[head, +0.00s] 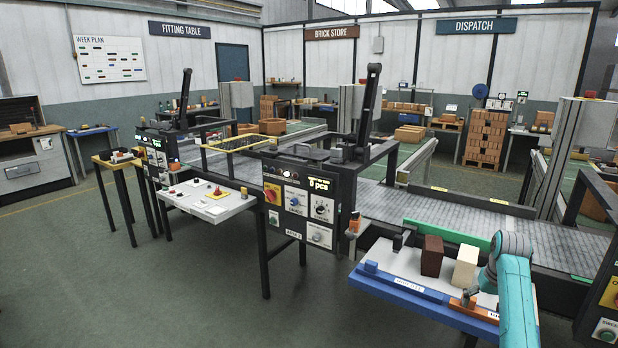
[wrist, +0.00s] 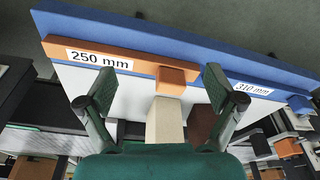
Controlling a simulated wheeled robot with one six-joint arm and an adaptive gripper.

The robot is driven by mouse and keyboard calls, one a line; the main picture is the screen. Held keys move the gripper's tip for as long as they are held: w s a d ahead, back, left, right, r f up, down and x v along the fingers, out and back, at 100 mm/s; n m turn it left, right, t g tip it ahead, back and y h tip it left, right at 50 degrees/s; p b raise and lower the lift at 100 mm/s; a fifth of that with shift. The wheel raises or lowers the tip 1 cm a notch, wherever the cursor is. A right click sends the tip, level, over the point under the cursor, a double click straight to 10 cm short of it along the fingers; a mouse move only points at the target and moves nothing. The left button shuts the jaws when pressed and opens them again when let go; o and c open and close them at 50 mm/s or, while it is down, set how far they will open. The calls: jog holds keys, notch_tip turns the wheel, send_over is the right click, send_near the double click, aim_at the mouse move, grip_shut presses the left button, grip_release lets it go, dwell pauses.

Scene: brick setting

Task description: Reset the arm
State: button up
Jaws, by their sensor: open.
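My gripper (wrist: 160,76) is open in the wrist view, its two dark green fingers spread with nothing held. Beyond the fingers are an orange stop bar (wrist: 150,60) labelled "250 mm" and a blue bar (wrist: 235,55) labelled "310 mm". A cream brick (wrist: 165,125) shows between the fingers, and a brown brick (wrist: 203,122) is partly hidden by the right finger. In the head view my teal arm comes in at the lower right; its gripper cannot be made out there. The brown brick (head: 431,257) and cream brick (head: 465,268) stand on the light table beside it.
A green strip (head: 447,233) runs behind the bricks, with a grey conveyor (head: 480,223) beyond. A black control box (head: 310,203) stands left of the brick table. A white-topped table (head: 207,199) is further left. The floor (head: 180,280) at the front left is clear.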

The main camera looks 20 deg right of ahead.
jog(key=a+f+t, duration=0.1)
jog(key=a+f, duration=0.7)
jog(key=f, duration=0.5)
jog(key=s+a+f+n+t+h, duration=0.1)
jog(key=s+a+f+t, duration=0.1)
jog(key=s+a+f, duration=0.75)
jog(key=s+a+f+n+t+h, duration=0.1)
jog(key=s+a+f+n+t, duration=0.15)
jog(key=s+a+f, duration=0.65)
jog(key=s+a+r+n+t+y, duration=0.1)
jog(key=s+a+r+t, duration=0.1)
jog(key=s+a+r, duration=0.45)
jog(key=s+a+r+t, duration=0.2)
jog(key=s+a+r, duration=0.2)
jog(key=s+a, duration=0.55)
jog(key=s+a+r+n+t+y, duration=0.1)
jog(key=s+r, duration=0.6)
jog(key=r, duration=0.2)
jog(key=s+a+r+t+y, duration=0.1)
jog(key=s+a+r+t, duration=0.1)
jog(key=s+r, duration=0.5)
notch_tip(320, 180, up, 3)
jog(key=shift+s+a+r+n, duration=0.2)
jog(key=shift+a+n, duration=0.1)
jog(key=shift+n, duration=0.05)
